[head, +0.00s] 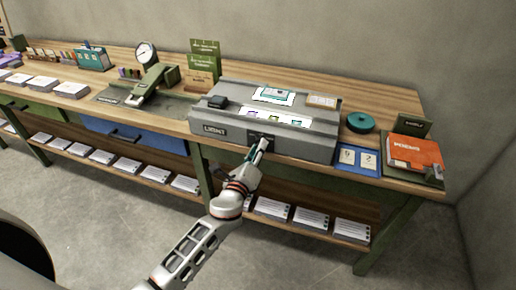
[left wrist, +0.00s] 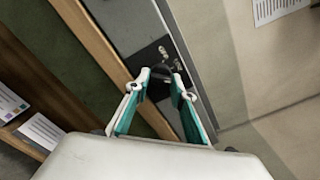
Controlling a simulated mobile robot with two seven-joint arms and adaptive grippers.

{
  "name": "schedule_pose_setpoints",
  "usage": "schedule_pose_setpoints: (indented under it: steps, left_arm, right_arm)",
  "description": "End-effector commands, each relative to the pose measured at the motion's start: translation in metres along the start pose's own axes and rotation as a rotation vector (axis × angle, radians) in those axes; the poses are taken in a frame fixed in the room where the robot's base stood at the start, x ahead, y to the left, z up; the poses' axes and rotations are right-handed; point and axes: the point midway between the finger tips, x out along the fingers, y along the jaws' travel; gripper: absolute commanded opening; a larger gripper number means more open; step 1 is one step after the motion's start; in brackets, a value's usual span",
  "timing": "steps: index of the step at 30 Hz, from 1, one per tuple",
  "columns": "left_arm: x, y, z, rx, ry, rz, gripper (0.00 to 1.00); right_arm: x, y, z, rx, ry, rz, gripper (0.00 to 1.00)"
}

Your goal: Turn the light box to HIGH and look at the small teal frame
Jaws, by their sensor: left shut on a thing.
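The grey light box (head: 300,147), labelled LIGHT, stands at the bench's front edge in the head view. Its long top window is lit white. Several small coloured frames lie on it, one of them teal (head: 275,118); their pictures are too small to make out. A teal-bordered card (head: 273,95) lies behind the window. My left gripper (head: 261,146) is at the box's front. In the left wrist view my left gripper (left wrist: 161,84) has its fingers around a dark knob (left wrist: 161,76) on the front panel. Small white markings beside the knob are unreadable. My right gripper is out of view.
A teal round tin (head: 360,122) and a blue mat (head: 345,168) with two cards lie right of the box. An orange book (head: 412,151) is at the right end. A dial gauge stand (head: 150,78) stands to the left. Paper stacks line the lower shelf (head: 232,198).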

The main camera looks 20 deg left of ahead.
Motion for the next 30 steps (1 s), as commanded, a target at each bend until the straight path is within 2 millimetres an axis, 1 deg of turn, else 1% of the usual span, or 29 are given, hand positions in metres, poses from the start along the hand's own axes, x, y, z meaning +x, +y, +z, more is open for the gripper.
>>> schedule_pose_setpoints:
  steps: [3, 9, 16, 27, 28, 29, 30]
  left_arm:
    - [0.0000, 0.0004, 0.0002, 0.066, 0.001, 0.000, 0.02]
    - [-0.0001, 0.0006, -0.0002, 0.139, 0.001, 0.000, 0.02]
    - [-0.0001, 0.0011, -0.0003, 0.171, 0.001, 0.000, 0.02]
    - [-0.0001, 0.0012, -0.0003, 0.173, 0.001, 0.001, 0.02]
    - [-0.0001, 0.0012, -0.0003, 0.173, 0.001, 0.001, 0.31]
    - [-0.0001, 0.0012, -0.0003, 0.173, 0.001, 0.001, 0.39]
    - [-0.0001, 0.0012, -0.0003, 0.173, 0.001, 0.001, 0.40]
  right_arm:
    - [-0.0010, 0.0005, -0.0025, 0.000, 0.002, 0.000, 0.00]
    - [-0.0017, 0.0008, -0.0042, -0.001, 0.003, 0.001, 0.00]
    - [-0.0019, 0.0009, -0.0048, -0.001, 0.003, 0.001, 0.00]
    - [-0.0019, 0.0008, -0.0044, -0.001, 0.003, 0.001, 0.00]
    - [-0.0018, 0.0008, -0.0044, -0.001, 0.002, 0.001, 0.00]
    - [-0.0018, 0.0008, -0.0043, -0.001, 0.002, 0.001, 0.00]
    - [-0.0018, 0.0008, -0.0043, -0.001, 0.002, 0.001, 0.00]
